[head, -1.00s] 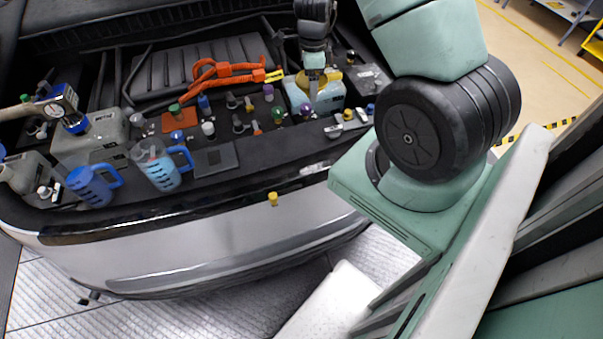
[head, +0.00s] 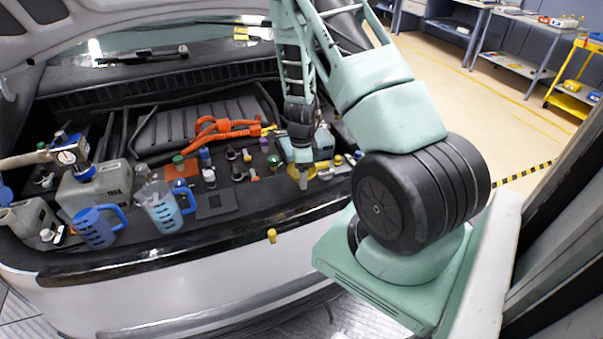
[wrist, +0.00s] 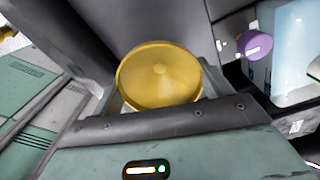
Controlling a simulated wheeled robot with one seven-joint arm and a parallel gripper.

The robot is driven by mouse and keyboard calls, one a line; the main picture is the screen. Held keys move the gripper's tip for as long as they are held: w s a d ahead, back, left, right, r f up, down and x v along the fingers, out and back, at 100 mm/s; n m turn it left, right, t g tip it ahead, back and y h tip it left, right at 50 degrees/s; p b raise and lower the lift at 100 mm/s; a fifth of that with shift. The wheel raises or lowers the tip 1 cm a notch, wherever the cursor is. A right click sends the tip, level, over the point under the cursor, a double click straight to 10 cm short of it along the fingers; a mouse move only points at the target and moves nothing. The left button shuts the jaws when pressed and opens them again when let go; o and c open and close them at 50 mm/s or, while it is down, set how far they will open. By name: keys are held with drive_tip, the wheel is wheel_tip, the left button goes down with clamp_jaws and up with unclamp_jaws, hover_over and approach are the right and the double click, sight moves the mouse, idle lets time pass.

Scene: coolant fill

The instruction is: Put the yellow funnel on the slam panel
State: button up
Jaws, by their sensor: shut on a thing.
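The yellow funnel (wrist: 160,75) is between my gripper's fingers in the wrist view, its round wide end facing the camera. In the head view the funnel (head: 311,171) shows as a yellow patch by the fingertips, partly hidden by them. My gripper (head: 303,182) is shut on it and points down, over the right part of the black slam panel (head: 255,210) along the car's front edge. I cannot tell whether the funnel touches the panel.
A pale blue tank (head: 324,142) stands just behind my gripper; it shows with a purple cap (wrist: 255,43) in the wrist view. Several coloured caps stand to the left. Blue jugs (head: 166,210) and a grey canister (head: 95,187) are further left. An orange cable (head: 222,130) lies behind.

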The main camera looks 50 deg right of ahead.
drive_tip(key=shift+f, duration=0.65)
drive_tip(key=shift+f, duration=0.2)
drive_tip(key=o, duration=0.8)
drive_tip(key=shift+r, duration=0.1)
